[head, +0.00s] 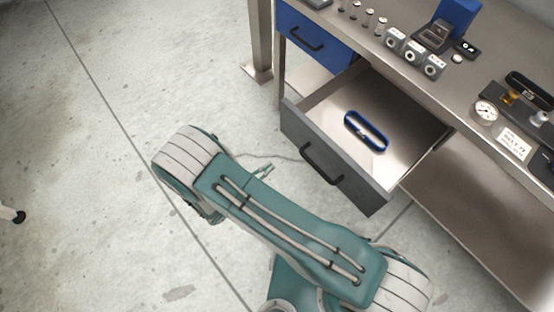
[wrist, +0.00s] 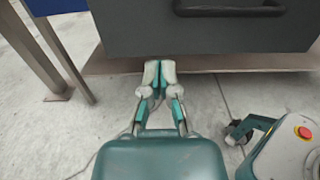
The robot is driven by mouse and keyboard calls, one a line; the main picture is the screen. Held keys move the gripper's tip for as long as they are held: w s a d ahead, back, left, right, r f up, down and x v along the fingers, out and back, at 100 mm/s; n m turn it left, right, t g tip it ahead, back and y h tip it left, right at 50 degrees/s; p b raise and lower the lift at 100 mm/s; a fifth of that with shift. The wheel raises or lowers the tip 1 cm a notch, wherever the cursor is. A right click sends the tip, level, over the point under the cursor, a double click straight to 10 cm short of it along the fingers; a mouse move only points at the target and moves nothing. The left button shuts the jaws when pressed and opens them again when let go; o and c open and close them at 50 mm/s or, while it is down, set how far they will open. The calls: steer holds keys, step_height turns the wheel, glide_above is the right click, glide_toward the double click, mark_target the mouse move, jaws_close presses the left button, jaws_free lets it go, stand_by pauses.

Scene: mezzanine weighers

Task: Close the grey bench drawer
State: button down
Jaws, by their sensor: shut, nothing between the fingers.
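The grey bench drawer (head: 298,128) stands pulled out from the bench in the head view, its inside exposed. Its dark grey front has a black bar handle (head: 321,163). In the wrist view the drawer front (wrist: 150,35) fills the top, with its handle (wrist: 230,10) at the upper edge. My gripper (wrist: 160,65) is shut and empty, its fingertips at the lower edge of the drawer front in the picture. I cannot tell whether they touch it. In the head view my arm hides most of the gripper.
A blue oval item (head: 366,131) lies inside the drawer. A blue drawer (head: 312,37) above is shut. The steel bench top (head: 400,75) holds weights, a gauge (head: 485,111) and small instruments. A bench leg (head: 259,45) stands left of the drawers.

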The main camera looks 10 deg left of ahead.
mark_target(304, 141)
steer(key=x, duration=1.1)
steer(key=shift+s+d, duration=0.1)
steer(key=shift+d, duration=0.1)
steer(key=shift+w+d, duration=0.2)
steer(key=shift+w, duration=0.3)
steer(key=shift+d, duration=0.1)
